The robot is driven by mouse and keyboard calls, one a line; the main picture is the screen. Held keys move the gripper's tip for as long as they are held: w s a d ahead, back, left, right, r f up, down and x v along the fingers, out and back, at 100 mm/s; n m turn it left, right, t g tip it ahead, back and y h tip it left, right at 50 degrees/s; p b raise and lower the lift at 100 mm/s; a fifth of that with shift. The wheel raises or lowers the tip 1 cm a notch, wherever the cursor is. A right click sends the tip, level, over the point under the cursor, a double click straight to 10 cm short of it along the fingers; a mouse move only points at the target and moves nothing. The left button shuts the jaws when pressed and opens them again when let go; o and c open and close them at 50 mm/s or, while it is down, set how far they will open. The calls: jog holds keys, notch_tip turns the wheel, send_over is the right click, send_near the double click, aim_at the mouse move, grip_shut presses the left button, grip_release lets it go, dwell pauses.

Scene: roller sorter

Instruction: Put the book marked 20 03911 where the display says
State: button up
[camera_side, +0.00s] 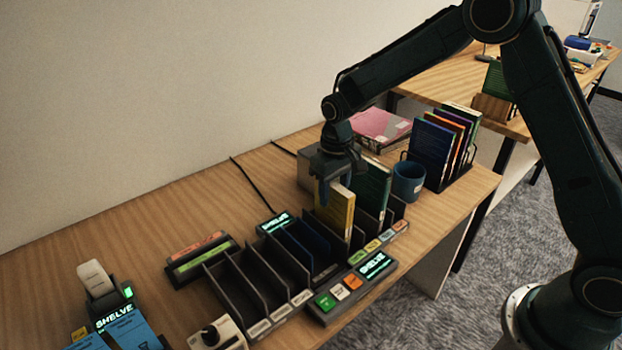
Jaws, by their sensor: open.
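My gripper (336,188) points down at the top of a yellow book (337,215), with its jaws open and close about the upper edge. The book stands upright in a slot of a dark sorter (232,290). A dark green book (373,188) stands just to its right, and a dark blue item (305,243) sits in slots to its left. The marking 20 03911 is not legible on any book. A second small lit display (274,223) stands behind the sorter.
A blue mug (408,181) and a rack of upright books (440,145) stand close on the right. A pink book (381,127) lies behind. A label device (110,300) and a knob box (216,333) are at the left. Bare table lies at the back left.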

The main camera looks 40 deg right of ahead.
notch_tip(320, 180, up, 11)
jog(key=shift+r, duration=0.7)
jog(key=shift+r, duration=0.1)
jog(key=s+d+r+t, duration=0.3)
jog(key=s+r, duration=0.7)
jog(key=s, duration=0.4)
jog(key=s+d+f+t, duration=0.1)
jog(key=s+t, duration=0.1)
jog(key=s, duration=1.4)
jog(key=shift+d+t, duration=0.25)
jog(key=shift+t, duration=0.05)
